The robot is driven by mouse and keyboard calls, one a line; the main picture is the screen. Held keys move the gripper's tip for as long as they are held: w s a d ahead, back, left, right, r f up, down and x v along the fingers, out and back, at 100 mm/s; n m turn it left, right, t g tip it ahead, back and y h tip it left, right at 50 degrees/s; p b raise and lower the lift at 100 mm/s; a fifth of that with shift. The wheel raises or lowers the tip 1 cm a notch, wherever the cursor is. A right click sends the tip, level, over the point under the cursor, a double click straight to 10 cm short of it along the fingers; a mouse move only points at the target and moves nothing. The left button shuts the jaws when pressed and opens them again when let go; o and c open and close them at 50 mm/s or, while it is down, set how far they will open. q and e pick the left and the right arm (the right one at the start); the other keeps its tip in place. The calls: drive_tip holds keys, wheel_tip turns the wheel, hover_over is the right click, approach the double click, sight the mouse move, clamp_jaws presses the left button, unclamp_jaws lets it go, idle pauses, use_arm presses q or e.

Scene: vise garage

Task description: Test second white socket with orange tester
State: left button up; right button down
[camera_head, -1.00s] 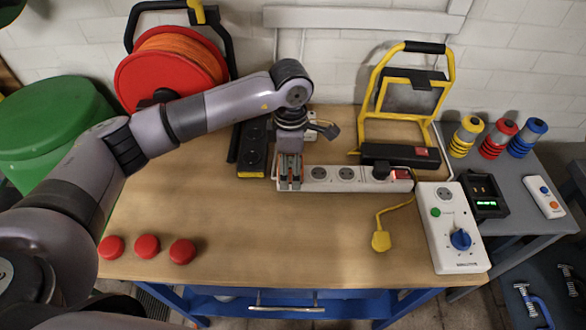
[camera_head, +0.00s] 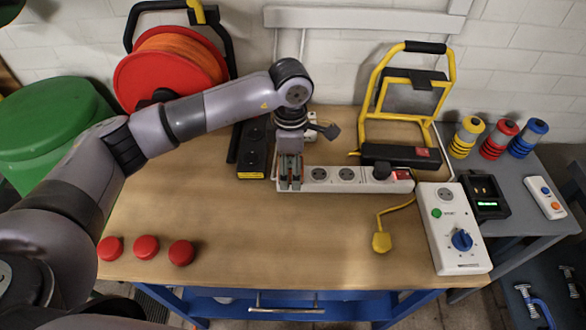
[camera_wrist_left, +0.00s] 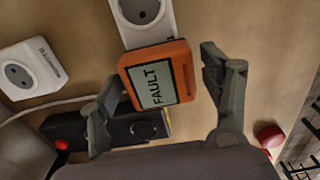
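An orange tester (camera_wrist_left: 160,78) with a grey screen reading "FAULT" sits at the end of the white power strip (camera_wrist_left: 150,37), over a socket position that it hides. My left gripper (camera_head: 290,184) points down over that end. In the left wrist view its fingers (camera_wrist_left: 160,70) stand on both sides of the tester, with narrow gaps. My right gripper is not in view.
A black strip with a yellow end (camera_head: 253,150) lies left of my gripper. A yellow plug (camera_head: 381,242) and a white test box (camera_head: 452,227) lie to the right. Several red buttons (camera_head: 181,252) stand front left. A yellow-framed lamp (camera_head: 410,100) stands behind. The table's front middle is clear.

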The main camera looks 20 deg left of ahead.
sight(291, 164)
use_arm(q)
drive_tip(key=c, duration=1.6)
drive_tip(key=shift+o, duration=0.2)
drive_tip(key=shift+r+p, duration=1.2)
drive_tip(key=shift+r, duration=1.8)
